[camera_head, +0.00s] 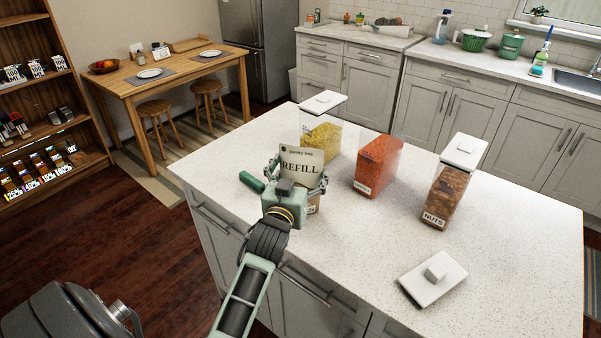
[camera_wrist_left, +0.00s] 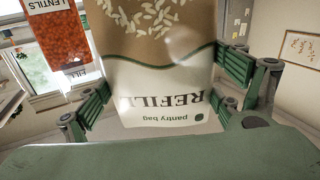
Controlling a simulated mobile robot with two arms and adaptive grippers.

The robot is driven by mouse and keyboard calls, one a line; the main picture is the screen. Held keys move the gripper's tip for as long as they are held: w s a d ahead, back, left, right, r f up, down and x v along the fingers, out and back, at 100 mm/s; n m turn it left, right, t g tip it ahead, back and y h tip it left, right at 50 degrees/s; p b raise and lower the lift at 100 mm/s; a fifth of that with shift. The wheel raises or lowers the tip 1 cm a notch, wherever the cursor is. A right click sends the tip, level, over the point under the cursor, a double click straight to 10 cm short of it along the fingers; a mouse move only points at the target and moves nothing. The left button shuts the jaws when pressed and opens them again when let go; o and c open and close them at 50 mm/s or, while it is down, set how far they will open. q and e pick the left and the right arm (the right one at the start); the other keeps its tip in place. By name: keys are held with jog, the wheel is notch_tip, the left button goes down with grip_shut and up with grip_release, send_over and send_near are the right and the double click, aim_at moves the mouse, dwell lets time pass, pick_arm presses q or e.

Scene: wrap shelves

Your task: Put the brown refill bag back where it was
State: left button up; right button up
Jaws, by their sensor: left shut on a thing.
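The brown refill bag (camera_head: 302,163) is upright at the near side of the white island counter, with a cream "REFILL pantry bag" label. My left gripper (camera_head: 297,183) is shut on it, with a finger on each side. In the left wrist view the bag (camera_wrist_left: 160,70) appears upside down, brown with white grain shapes, between the green finger pads (camera_wrist_left: 165,83). In the head view the gripper hides most of the bag's lower part, so I cannot tell whether it touches the counter. My right gripper is not in view.
Behind the bag stands a yellow-filled container (camera_head: 320,140). To its right are the red lentils container (camera_head: 376,167), without a lid, and the lidded nuts container (camera_head: 453,188). A loose white lid (camera_head: 432,284) lies front right. A green handle (camera_head: 251,182) lies left of the gripper.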

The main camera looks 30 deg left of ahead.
pick_arm(q)
jog(key=o, duration=1.8)
jog(key=shift+f, duration=0.15)
jog(key=shift+o, duration=0.7)
jog(key=shift+w, duration=0.1)
jog(key=shift+r, duration=0.25)
jog(key=b+v, duration=0.2)
jog(key=v, duration=1)
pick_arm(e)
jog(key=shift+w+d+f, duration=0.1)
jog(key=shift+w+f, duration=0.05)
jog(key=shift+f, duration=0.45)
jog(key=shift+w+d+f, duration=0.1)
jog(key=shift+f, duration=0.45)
